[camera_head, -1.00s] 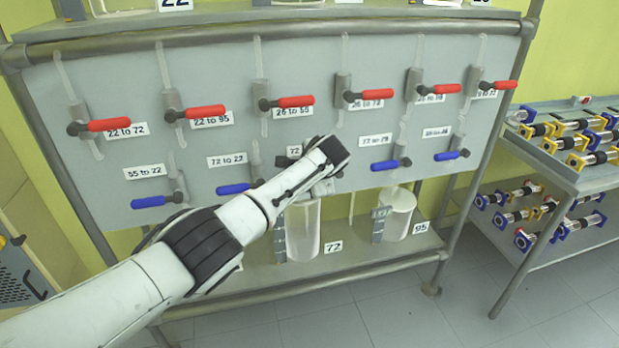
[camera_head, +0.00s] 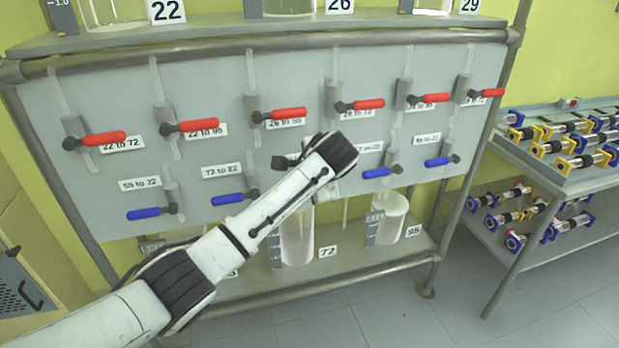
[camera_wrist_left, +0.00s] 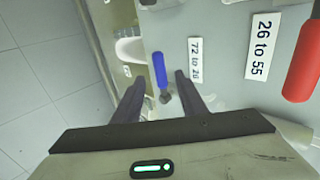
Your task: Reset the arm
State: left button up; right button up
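My left arm comes in from the left in the head view, its wrist and gripper (camera_head: 300,163) in front of the grey valve panel (camera_head: 215,95). The fingers are mostly hidden there by the wrist. In the left wrist view my left gripper (camera_wrist_left: 158,82) has its two dark fingers apart. A blue valve handle (camera_wrist_left: 158,70) shows between them, with clear space on both sides. A label reading 72 to 26 (camera_wrist_left: 195,60) is beside that handle. My right gripper is not in view.
Red handles (camera_head: 280,115) and blue handles (camera_head: 150,213) line the panel. Glass vessels (camera_head: 297,235) stand on the lower shelf. At right, a metal rack (camera_head: 500,148) holds several small tubes with blue and yellow ends. Tiled floor (camera_head: 400,315) is open in front.

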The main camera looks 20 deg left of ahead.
pick_arm(q)
jog(key=shift+s+d+r, duration=0.1)
jog(key=shift+s+r, duration=0.15)
jog(key=s+d+f+n+h, duration=0.25)
jog(key=s+f, duration=0.55)
jog(key=f, duration=0.4)
jog(key=s+d+f+n+h, duration=0.1)
jog(key=s+d+f+h, duration=0.2)
jog(key=s+f, duration=0.7)
jog(key=s+a+f+n, duration=0.1)
jog(key=s+f+n, duration=0.1)
jog(key=s, duration=0.5)
jog(key=s+a+f+n+h, duration=0.1)
jog(key=s+a+f+n, duration=0.1)
jog(key=s, duration=0.6)
jog(key=s+a+f+n, duration=0.1)
jog(key=s+f+n, duration=0.1)
jog(key=s, duration=0.6)
jog(key=shift+a+f+t, duration=0.35)
jog(key=shift+f+t, duration=0.05)
jog(key=shift+f, duration=0.1)
jog(key=shift+n, duration=0.25)
